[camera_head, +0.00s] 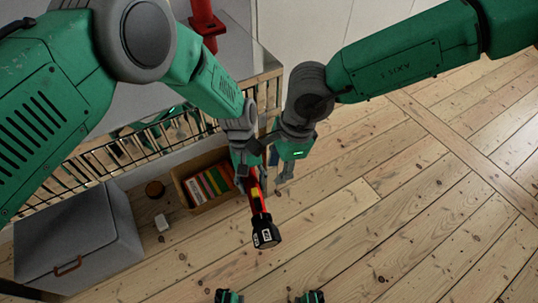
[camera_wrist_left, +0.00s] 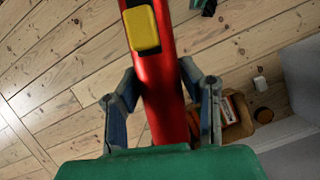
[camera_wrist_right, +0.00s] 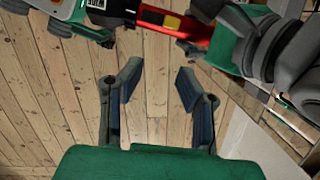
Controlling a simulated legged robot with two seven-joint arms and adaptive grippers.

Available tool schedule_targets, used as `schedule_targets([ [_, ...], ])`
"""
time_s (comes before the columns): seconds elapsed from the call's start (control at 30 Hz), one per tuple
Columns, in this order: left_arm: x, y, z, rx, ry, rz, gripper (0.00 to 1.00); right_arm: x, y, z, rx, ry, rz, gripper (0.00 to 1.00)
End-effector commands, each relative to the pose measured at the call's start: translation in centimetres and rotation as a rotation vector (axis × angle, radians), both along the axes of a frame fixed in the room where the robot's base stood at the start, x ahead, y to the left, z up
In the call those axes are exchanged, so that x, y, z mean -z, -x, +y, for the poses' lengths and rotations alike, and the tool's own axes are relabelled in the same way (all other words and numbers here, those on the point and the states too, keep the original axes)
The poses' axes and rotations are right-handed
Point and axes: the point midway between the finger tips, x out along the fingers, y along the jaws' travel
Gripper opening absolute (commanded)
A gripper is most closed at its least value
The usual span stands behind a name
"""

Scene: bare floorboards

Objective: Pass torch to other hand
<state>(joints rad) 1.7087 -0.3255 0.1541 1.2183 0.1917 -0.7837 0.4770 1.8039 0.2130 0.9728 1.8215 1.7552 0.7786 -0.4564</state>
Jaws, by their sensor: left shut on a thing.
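The torch (camera_head: 259,205) is red with a yellow button and a black head. My left gripper (camera_head: 246,172) is shut on its red body. In the head view the black head points down and toward the picture's bottom. The left wrist view shows the red body (camera_wrist_left: 165,85) between the two fingers. My right gripper (camera_head: 287,170) is just right of the left one and holds nothing. In the right wrist view its fingers (camera_wrist_right: 160,95) are apart, with floor between them, and the torch (camera_wrist_right: 165,22) crosses beyond the fingertips at the top.
A box of coloured books (camera_head: 178,178) stands on the floor left of the grippers. A grey lidded box (camera_head: 75,235) with a brown handle is at the lower left. A small white object (camera_head: 162,222) lies beside it. A metal railing runs behind. Bare floorboards are free on the right.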

Motion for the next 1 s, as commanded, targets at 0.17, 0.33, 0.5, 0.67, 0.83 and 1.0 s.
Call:
schedule_targets([
  [0.17, 0.0, 0.0, 0.0, 0.001, 0.001, 0.0, 0.0, -2.2, -0.7, 1.7, 0.061, -0.063, 0.05, 0.31],
  [0.33, 0.0, 0.0, 0.2, 0.001, 0.004, 0.0, 0.0, -1.2, -0.6, 2.5, 0.068, -0.067, 0.06, 0.31],
  [0.5, 0.0, -0.1, 0.3, 0.0, 0.005, -0.001, 0.0, 1.8, -0.3, 3.5, 0.068, -0.064, 0.06, 0.31],
  [0.67, 0.0, 0.0, 0.1, 0.0, 0.002, -0.001, 0.0, 4.8, 0.0, 4.1, 0.067, -0.066, 0.059, 0.31],
  [0.83, 0.0, 0.0, 0.0, 0.001, 0.001, 0.0, 0.0, 7.2, 0.1, 4.7, 0.068, -0.068, 0.057, 0.31],
  [1.0, 0.0, 0.0, 0.0, 0.001, 0.001, 0.0, 0.0, 8.6, 0.2, 5.2, 0.069, -0.068, 0.056, 0.31],
])
